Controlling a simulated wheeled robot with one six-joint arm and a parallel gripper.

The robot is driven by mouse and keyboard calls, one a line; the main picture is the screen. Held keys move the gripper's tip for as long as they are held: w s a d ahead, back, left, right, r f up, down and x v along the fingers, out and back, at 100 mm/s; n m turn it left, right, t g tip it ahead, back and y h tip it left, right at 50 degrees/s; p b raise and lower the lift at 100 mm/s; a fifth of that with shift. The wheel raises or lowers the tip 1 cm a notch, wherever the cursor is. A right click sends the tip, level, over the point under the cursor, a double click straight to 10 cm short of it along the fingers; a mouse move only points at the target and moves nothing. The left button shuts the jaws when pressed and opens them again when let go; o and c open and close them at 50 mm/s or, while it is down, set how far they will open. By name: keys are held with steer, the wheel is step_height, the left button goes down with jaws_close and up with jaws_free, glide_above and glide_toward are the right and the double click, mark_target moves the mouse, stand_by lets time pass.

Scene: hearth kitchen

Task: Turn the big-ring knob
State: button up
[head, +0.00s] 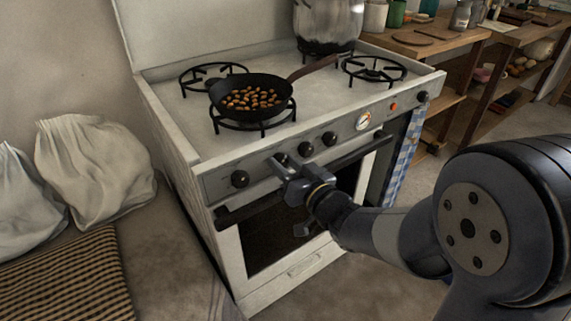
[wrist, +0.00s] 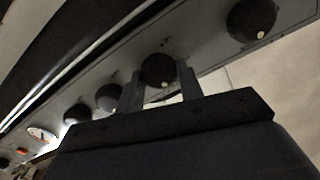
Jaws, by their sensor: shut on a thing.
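The stove front (head: 215,182) carries a row of dark round knobs. My gripper (head: 284,165) is at the second knob from the left (head: 281,158), mostly hidden behind the jaws in the head view. In the wrist view that knob (wrist: 158,69) sits between my two fingers, with a pale mark on its face, and my gripper (wrist: 161,82) is shut on it. The leftmost knob (head: 240,179) is free; it also shows at upper right in the wrist view (wrist: 251,19). Markings on the panel are too small to read, so I cannot tell which knob is labelled big-ring.
Two more knobs (head: 306,149) (head: 329,138), a round gauge (head: 363,121) and a red light (head: 393,106) lie to the right. A pan of brown pieces (head: 252,97) stands on the front burner, a pot (head: 328,25) behind. The oven door handle (head: 345,160) runs below.

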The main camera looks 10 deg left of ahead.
steer(key=o, duration=1)
steer(key=p+v, duration=0.1)
steer(key=v, duration=1)
steer(key=shift+a, duration=0.1)
steer(key=b+x, duration=0.1)
steer(key=x, duration=1)
